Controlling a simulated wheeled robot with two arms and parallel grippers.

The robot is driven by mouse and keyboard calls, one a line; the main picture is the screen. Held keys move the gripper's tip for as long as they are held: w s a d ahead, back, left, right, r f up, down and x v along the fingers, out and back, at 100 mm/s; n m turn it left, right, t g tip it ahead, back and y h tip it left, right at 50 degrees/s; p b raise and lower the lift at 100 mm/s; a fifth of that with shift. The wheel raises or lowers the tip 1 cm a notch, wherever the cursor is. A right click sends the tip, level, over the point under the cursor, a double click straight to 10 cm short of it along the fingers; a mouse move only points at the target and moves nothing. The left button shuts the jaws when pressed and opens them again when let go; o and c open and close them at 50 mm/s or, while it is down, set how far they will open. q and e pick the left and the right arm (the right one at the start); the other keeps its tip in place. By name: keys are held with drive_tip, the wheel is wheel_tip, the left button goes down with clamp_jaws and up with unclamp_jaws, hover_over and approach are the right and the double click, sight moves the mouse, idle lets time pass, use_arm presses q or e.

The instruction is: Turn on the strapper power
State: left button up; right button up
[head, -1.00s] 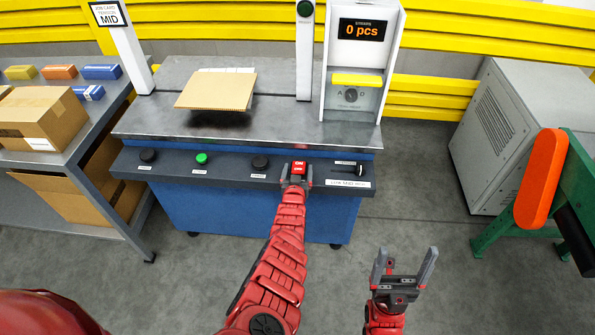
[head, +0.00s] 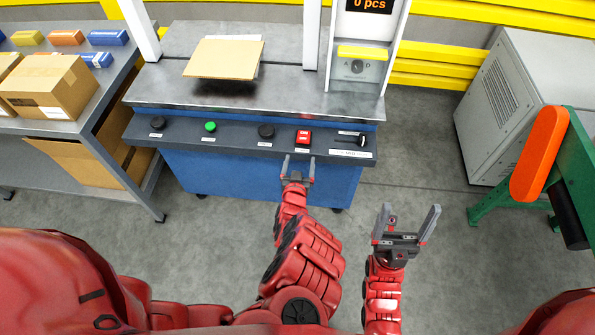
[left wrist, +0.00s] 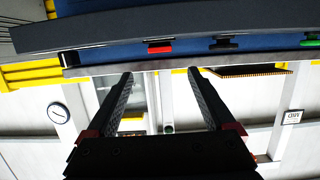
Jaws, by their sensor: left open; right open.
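The strapper (head: 250,180) is a blue machine with a steel top and a dark front control panel. A red power switch (head: 303,137) sits on the panel, right of a black knob (head: 266,131) and a green button (head: 210,127). It shows as a red shape in the left wrist view (left wrist: 160,48). My left gripper (head: 298,160) is open and empty, just in front of and below the red switch, apart from it. It also shows open in the left wrist view (left wrist: 160,75). My right gripper (head: 408,210) is open and empty over the floor to the right.
A black slide or lever (head: 360,140) sits right of the switch. Flat cardboard (head: 225,58) lies on the steel top. A shelf with boxes (head: 50,85) stands left. A grey cabinet (head: 505,110) and green stand with orange part (head: 540,155) stand right. Floor between is clear.

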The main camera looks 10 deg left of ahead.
use_arm(q)
drive_tip(key=p+v, duration=0.2)
drive_tip(key=v, duration=0.3)
drive_tip(key=shift+s+r+p, duration=0.1)
drive_tip(key=shift+p, duration=0.2)
